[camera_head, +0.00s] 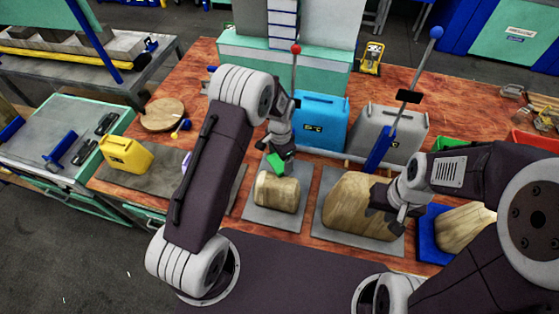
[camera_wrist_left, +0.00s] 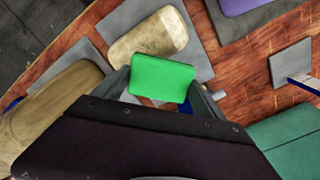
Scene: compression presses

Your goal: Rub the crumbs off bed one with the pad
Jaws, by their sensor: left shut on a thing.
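My left gripper (camera_head: 277,158) is shut on a green pad (camera_head: 275,163), which also shows between the fingers in the left wrist view (camera_wrist_left: 162,79). The pad is just behind a short wooden block (camera_head: 277,192) that lies on a grey mat (camera_head: 262,218). I cannot tell whether the pad touches anything below it. My right gripper (camera_head: 391,205) is at the right end of a larger wooden block (camera_head: 350,200); its finger opening is unclear. No label marks bed one, and I cannot make out crumbs.
A blue canister (camera_head: 322,120) and a grey canister (camera_head: 400,133) stand behind the blocks, with red-knobbed and blue-knobbed levers near them. A yellow canister (camera_head: 126,154) stands at left. A blue tray (camera_head: 428,236) holds another wooden piece at right.

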